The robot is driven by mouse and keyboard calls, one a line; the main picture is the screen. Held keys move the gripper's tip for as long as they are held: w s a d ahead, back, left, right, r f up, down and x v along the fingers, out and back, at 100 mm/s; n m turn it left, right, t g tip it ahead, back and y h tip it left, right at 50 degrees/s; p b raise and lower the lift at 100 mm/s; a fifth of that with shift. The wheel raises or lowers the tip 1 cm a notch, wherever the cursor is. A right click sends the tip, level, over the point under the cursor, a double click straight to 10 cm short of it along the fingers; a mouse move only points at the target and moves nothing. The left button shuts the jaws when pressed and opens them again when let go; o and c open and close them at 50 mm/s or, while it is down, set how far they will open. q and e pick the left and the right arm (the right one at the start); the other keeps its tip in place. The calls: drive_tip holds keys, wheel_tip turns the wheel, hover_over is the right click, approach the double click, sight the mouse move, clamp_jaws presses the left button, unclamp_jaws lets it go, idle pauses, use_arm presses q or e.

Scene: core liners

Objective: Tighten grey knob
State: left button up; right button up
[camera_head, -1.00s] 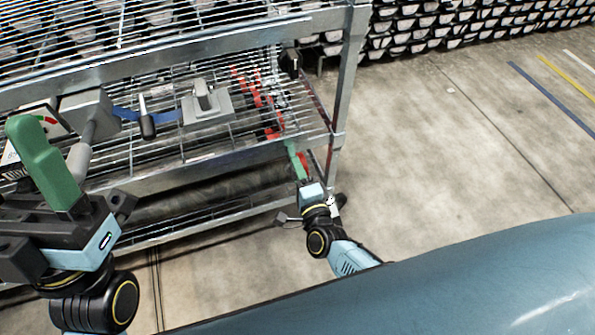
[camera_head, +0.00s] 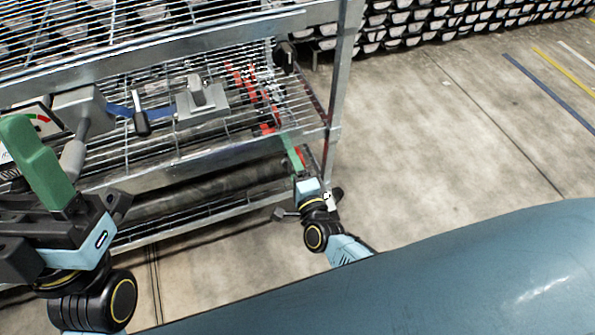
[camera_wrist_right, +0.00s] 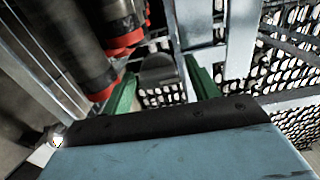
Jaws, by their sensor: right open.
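A grey block-like fitting on a flat grey plate (camera_head: 203,100) sits on the wire shelf in the head view. I cannot tell whether it is the grey knob. A dark grey rounded piece (camera_wrist_right: 158,68) shows beyond and between the green fingers of my right gripper (camera_wrist_right: 163,88) in the right wrist view, and the fingers do not visibly hold it. In the head view my right gripper (camera_head: 293,155) is open at the shelf's right front corner. My left gripper (camera_head: 40,160) is at the left edge, with a large green finger showing; its opening is unclear.
The metal rack (camera_head: 205,160) fills the left, its corner post close to my right gripper. Dark tubes with red ends (camera_wrist_right: 110,45) are close at left in the wrist view. A black round part (camera_head: 285,56) sits at the shelf's far right. The floor (camera_head: 440,150) is clear at right.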

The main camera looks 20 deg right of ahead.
use_arm(q)
drive_tip(key=w+d+f+g+y+p, duration=0.1)
drive_tip(key=w+g+p, duration=0.3)
drive_tip(key=w+g, duration=0.2)
drive_tip(key=shift+d+f+y, duration=0.3)
drive_tip(key=shift+y, duration=0.1)
use_arm(e)
drive_tip(key=s, duration=1.3)
drive_tip(key=shift+s+d, duration=0.15)
drive_tip(key=shift+d, duration=0.05)
